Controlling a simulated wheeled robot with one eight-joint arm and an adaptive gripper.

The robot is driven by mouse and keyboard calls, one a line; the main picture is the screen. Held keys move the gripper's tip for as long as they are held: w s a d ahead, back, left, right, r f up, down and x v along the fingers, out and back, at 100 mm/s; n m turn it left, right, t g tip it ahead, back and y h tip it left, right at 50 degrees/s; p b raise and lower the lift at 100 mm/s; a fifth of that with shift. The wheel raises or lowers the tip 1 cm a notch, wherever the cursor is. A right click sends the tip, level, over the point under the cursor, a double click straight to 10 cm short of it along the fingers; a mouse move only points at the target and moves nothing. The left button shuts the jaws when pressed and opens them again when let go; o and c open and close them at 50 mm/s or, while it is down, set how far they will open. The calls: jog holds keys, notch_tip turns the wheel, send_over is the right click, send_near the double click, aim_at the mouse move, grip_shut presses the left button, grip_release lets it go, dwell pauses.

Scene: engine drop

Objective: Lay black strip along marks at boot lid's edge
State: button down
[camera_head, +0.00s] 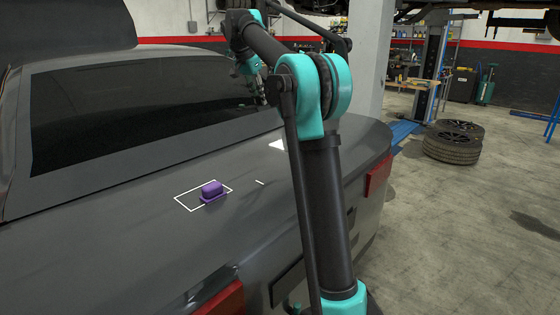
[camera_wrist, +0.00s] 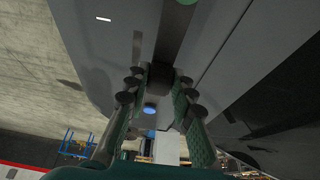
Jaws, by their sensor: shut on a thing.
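In the wrist view the two fingers of my gripper (camera_wrist: 160,84) are closed around a dark strip (camera_wrist: 174,35), which runs away from the fingertips to the top of the picture. I take this to be the black strip; its near end is hidden between the fingers. In the head view the grey boot lid (camera_head: 130,225) carries a short white mark (camera_head: 259,182) and a white patch (camera_head: 277,144), partly hidden by my arm. A short white mark (camera_wrist: 103,19) also shows in the wrist view. I cannot tell whether the strip touches the lid.
A purple block (camera_head: 212,189) sits at a white rectangle outline (camera_head: 184,203) on the lid. The rear window (camera_head: 130,105) lies beyond. Stacked tyres (camera_head: 453,145), a pillar (camera_head: 370,65) and a blue lift post (camera_head: 430,70) stand behind; the floor at right is open.

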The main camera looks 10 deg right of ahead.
jog(key=s+d+f, duration=0.2)
jog(key=s+f, duration=0.3)
jog(key=s, duration=0.2)
jog(key=s+d+f, duration=0.3)
jog(key=s+f, duration=0.2)
jog(key=s, duration=0.2)
jog(key=shift+s, duration=0.35)
jog(key=shift+f, duration=0.1)
jog(key=shift+f, duration=4.3)
jog(key=shift+f, duration=0.35)
jog(key=c, duration=1.2)
grip_release()
